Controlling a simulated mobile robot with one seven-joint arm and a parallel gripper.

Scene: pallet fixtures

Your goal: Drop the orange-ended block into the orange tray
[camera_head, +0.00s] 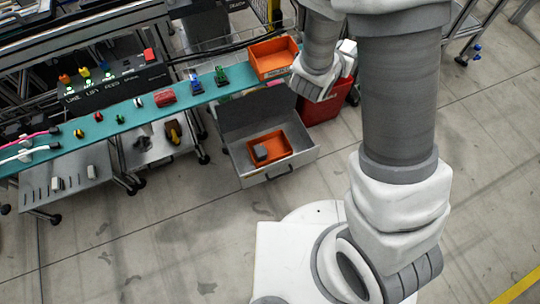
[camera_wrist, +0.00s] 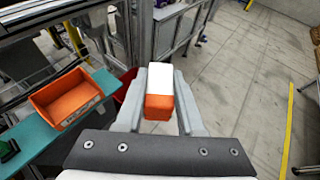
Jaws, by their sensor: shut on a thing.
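The block (camera_wrist: 159,78), white with an orange end, is between the two grey fingers of my gripper (camera_wrist: 160,84) in the wrist view. The gripper is shut on it, with the orange end towards the camera. An orange tray (camera_wrist: 60,98) lies to the left of the gripper in the wrist view, on the teal bench edge. In the head view this tray (camera_head: 272,66) is at the bench's right end, just left of my arm's end. A second orange tray (camera_head: 281,154) is inside an open grey drawer below and holds a grey block (camera_head: 261,153).
The teal bench (camera_head: 130,112) carries several small coloured parts. A red bin (camera_head: 322,108) stands on the floor beside the grey drawer (camera_head: 247,178). A metal frame (camera_wrist: 182,32) stands behind the held block. The floor to the right is open.

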